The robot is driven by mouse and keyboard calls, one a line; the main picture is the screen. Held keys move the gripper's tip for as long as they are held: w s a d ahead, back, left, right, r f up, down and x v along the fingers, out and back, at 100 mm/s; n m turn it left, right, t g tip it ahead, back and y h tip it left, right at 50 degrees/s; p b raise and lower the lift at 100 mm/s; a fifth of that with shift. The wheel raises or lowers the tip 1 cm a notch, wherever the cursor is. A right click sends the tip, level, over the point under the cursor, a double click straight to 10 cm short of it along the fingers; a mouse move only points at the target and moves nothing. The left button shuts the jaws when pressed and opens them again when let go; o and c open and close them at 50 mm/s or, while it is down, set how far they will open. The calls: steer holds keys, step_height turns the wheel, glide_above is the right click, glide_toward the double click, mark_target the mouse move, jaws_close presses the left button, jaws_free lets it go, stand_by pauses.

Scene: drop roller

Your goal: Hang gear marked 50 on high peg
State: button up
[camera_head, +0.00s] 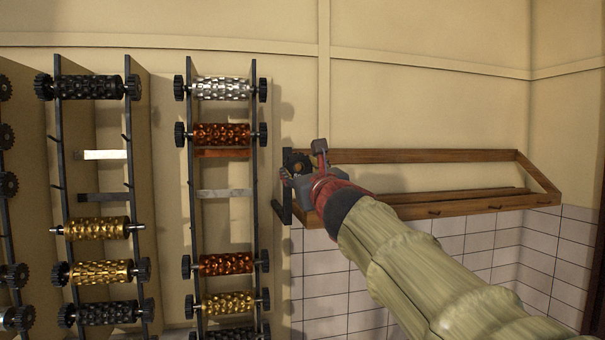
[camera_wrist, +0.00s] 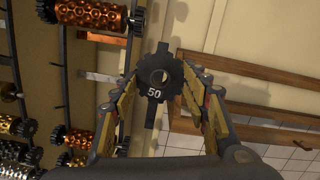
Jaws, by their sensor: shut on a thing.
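The dark toothed gear marked 50 (camera_wrist: 158,78) shows face-on in the wrist view, with a round hole in its middle. My gripper (camera_wrist: 165,90) is shut on it, one finger on each side. In the head view my gripper (camera_head: 308,178) and the gear (camera_head: 297,163) are at the left end of the wooden wall rack. A dark upright bar (camera_head: 286,205) stands there, and it also shows behind the gear in the wrist view (camera_wrist: 151,138). I cannot tell whether the gear touches the bar. No high peg can be made out there; the gear and gripper may cover it.
The wooden rack (camera_head: 430,208) runs right along the wall, with small dark hooks on its front rail. Left of it, a tall dark frame (camera_head: 190,160) holds several rollers, such as a silver one (camera_head: 222,88). More roller frames stand farther left. White tiles (camera_head: 340,275) lie below the rack.

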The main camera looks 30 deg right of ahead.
steer(key=shift+d+f+b+x, duration=0.1)
steer(key=shift+f+b+x, duration=0.15)
steer(key=shift+x, duration=1.25)
steer(key=shift+d+f+b+x, duration=0.15)
steer(key=shift+f+x, duration=0.15)
steer(key=shift+x, duration=1.25)
steer(key=shift+a+f+b+x, duration=0.1)
steer(key=shift+f+b+x, duration=0.15)
steer(key=shift+x, duration=1.25)
steer(key=shift+w, duration=0.15)
steer(key=o, duration=1.2)
steer(key=o, duration=0.3)
steer(key=shift+f, duration=0.1)
steer(key=shift+f, duration=0.1)
steer(key=v, duration=1.2)
